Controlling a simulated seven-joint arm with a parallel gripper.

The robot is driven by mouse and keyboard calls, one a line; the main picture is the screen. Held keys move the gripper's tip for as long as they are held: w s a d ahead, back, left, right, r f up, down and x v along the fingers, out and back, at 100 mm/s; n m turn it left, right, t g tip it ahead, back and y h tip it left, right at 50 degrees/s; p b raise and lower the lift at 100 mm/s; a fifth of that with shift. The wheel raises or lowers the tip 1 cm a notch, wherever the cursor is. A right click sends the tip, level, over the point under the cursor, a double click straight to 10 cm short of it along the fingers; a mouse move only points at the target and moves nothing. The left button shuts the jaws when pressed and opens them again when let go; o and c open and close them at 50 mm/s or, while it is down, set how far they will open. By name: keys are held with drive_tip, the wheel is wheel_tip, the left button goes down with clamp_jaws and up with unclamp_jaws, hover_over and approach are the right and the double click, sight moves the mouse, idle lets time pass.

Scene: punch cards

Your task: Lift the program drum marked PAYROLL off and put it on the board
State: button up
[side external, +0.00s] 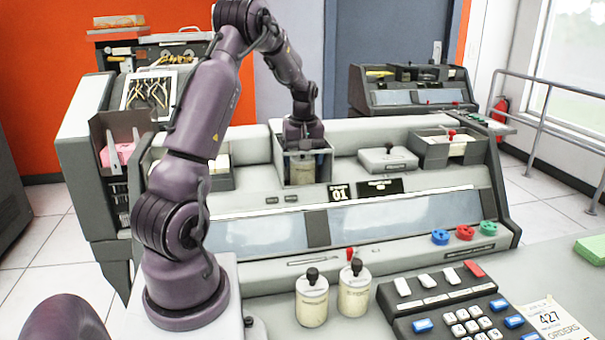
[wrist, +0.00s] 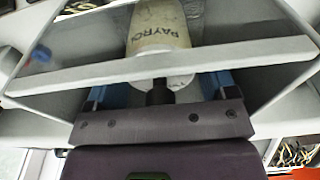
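The PAYROLL drum (wrist: 158,30) is cream with a black knob (wrist: 159,94). Its label is partly cut off in the wrist view. In the side view the drum (side external: 301,170) stands in an open-fronted grey compartment on the console. My gripper (side external: 303,148) is above it, at the compartment's top. In the wrist view my gripper's blue fingers (wrist: 158,92) are apart, one on each side of the knob, with a visible gap to it. A pale bar of the compartment (wrist: 170,64) crosses in front of the drum. I cannot tell which surface is the board.
Two similar cream drums with black knobs (side external: 312,298) (side external: 354,290) stand on the front counter. A keypad (side external: 445,305) is right of them. A grey box (side external: 388,160) and another compartment (side external: 450,148) with a red knob stand right of my gripper.

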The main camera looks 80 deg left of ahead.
drive_tip(key=c, duration=0.8)
drive_tip(key=shift+r, duration=0.15)
drive_tip(key=shift+r, duration=12.15)
